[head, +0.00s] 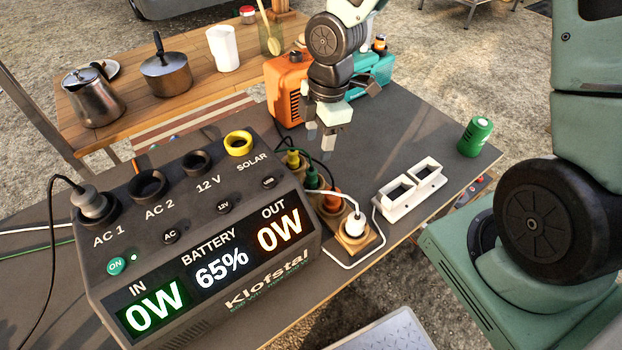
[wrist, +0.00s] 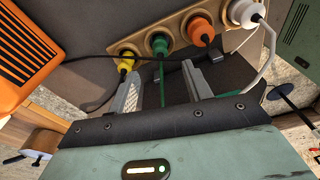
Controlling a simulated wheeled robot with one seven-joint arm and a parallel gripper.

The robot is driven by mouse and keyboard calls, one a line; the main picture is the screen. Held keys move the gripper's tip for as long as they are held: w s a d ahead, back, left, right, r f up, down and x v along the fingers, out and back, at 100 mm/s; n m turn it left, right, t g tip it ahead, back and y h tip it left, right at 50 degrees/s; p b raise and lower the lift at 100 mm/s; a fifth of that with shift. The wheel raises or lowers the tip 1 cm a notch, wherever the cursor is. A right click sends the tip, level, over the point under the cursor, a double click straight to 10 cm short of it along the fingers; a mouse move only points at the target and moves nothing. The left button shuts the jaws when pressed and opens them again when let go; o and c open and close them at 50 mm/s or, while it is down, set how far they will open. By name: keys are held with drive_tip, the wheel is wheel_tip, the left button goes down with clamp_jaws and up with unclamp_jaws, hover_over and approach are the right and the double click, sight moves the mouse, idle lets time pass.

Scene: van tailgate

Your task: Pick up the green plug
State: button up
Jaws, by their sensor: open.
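The green plug (head: 312,177) sits in a wooden socket strip (head: 361,243), between a yellow plug (head: 293,159) and an orange plug (head: 331,200). A white plug (head: 354,224) is at the near end of the strip. My gripper (head: 320,143) points down, open and empty, above and behind the strip in the head view. In the wrist view the green plug (wrist: 160,44) shows between and beyond the open fingers (wrist: 160,80), apart from both. A green cord runs from it. The yellow plug (wrist: 126,62) is close by the left fingertip.
A black power station (head: 200,240) stands left of the strip. A white two-opening holder (head: 410,190) and a green can (head: 475,136) are to the right. An orange box (head: 288,88) stands behind. Black and white cords lie around the strip.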

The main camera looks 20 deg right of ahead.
sight(312, 166)
drive_tip(key=f, duration=0.3)
drive_tip(key=a+f, duration=0.1)
drive_tip(key=f, duration=0.2)
drive_tip(key=f+b, duration=0.1)
drive_tip(key=f, duration=0.2)
drive_tip(key=shift+a+f, duration=0.25)
drive_tip(key=shift+a, duration=0.05)
drive_tip(key=c, duration=1)
